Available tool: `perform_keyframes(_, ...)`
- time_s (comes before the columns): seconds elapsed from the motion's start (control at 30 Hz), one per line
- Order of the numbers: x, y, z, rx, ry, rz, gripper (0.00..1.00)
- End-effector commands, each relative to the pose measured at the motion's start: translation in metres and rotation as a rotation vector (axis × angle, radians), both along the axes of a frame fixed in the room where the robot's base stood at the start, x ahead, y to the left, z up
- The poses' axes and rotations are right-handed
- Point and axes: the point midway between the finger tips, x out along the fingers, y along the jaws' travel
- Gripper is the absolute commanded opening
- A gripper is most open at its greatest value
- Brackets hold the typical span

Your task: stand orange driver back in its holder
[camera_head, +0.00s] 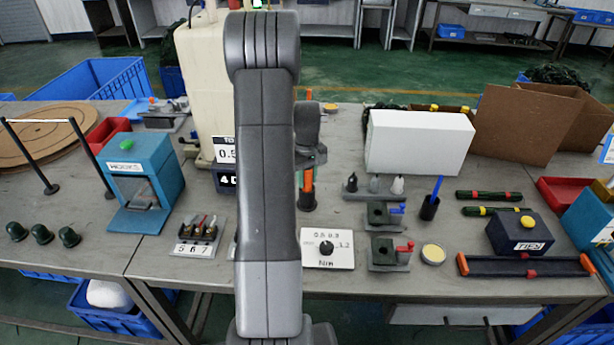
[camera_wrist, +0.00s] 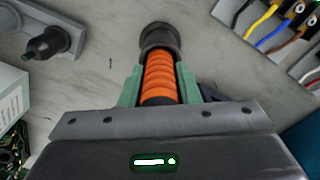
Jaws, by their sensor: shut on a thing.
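The orange driver (camera_wrist: 160,78) has a ribbed handle and is held between the green fingers of my gripper (camera_wrist: 159,88) in the wrist view. A dark round cup, seemingly the holder (camera_wrist: 158,37), shows at the driver's far end. In the head view the orange driver (camera_head: 307,180) is upright beside my arm, with the dark holder (camera_head: 308,203) right below it on the table. The driver's lower end appears to meet the holder; how deep it sits I cannot tell. My arm hides much of the gripper in the head view.
A white dial panel (camera_head: 327,249) stands in front of the holder. A rack of connectors (camera_head: 199,235) is to the left. Small dark fixtures (camera_head: 384,215) and a cup with a blue tool (camera_head: 429,208) are to the right. A white box (camera_head: 419,143) stands behind.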

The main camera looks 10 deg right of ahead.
Motion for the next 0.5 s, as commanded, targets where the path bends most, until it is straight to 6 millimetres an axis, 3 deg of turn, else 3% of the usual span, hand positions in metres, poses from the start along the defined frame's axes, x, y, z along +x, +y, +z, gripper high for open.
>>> perform_keyframes(0.3, 0.0006, -0.0001, -0.0034, 0.0, -0.002, 0.0, 0.02)
perform_keyframes(0.33, 0.0003, 0.0, -0.0023, -0.001, -0.001, 0.0, 0.35)
perform_keyframes(0.4, 0.0003, 0.0, -0.002, -0.001, -0.001, 0.0, 0.49)
perform_keyframes(0.5, 0.0003, 0.0, -0.0019, -0.001, -0.001, 0.0, 0.51)
